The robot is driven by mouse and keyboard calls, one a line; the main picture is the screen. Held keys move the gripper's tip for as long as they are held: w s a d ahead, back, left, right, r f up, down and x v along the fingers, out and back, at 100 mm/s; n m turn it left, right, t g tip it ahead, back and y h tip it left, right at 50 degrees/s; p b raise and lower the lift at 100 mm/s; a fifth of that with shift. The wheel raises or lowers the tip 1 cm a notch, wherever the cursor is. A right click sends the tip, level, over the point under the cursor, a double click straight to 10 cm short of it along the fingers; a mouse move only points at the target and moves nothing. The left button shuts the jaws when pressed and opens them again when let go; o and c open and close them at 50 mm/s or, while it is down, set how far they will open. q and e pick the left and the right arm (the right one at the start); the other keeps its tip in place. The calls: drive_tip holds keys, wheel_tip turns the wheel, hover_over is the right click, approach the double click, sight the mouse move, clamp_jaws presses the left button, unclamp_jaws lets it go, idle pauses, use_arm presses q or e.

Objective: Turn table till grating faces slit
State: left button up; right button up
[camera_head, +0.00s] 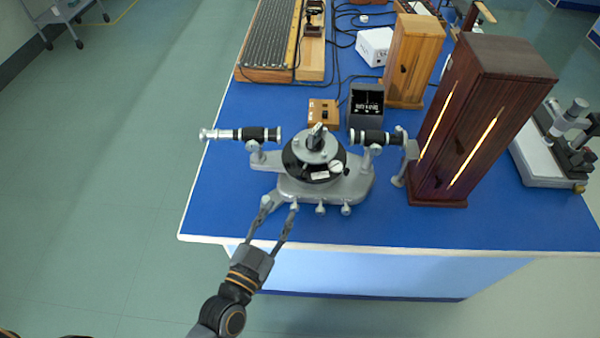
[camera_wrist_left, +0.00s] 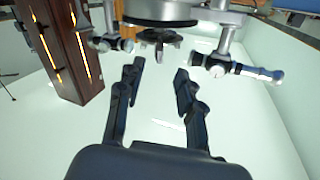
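The spectrometer (camera_head: 350,190) stands on the blue bench with a grey base. Its round table (camera_head: 300,150) has a dark rim and carries a small upright piece, perhaps the grating (camera_head: 317,137); which way it faces I cannot tell. One tube (camera_head: 240,134) points left, and another tube (camera_head: 376,137) points right towards the lamp box. My left gripper (camera_head: 281,207) is open and empty at the instrument's front left edge. In the left wrist view the open fingers (camera_wrist_left: 158,70) point towards a small dark knob (camera_wrist_left: 160,42) under the round body. My right gripper is out of view.
A dark wooden lamp box (camera_head: 488,110) with glowing slits stands close at the right. Behind are a small display (camera_head: 366,104), a wooden switch box (camera_head: 323,113) and a lighter wooden box (camera_head: 414,60). The bench's front left corner is clear.

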sight(300, 173)
use_arm(q)
drive_tip(key=p+x, duration=0.2)
drive_tip(key=x, duration=1)
drive_tip(key=shift+w+d, duration=0.15)
drive_tip(key=shift+w, duration=0.15)
clamp_jaws()
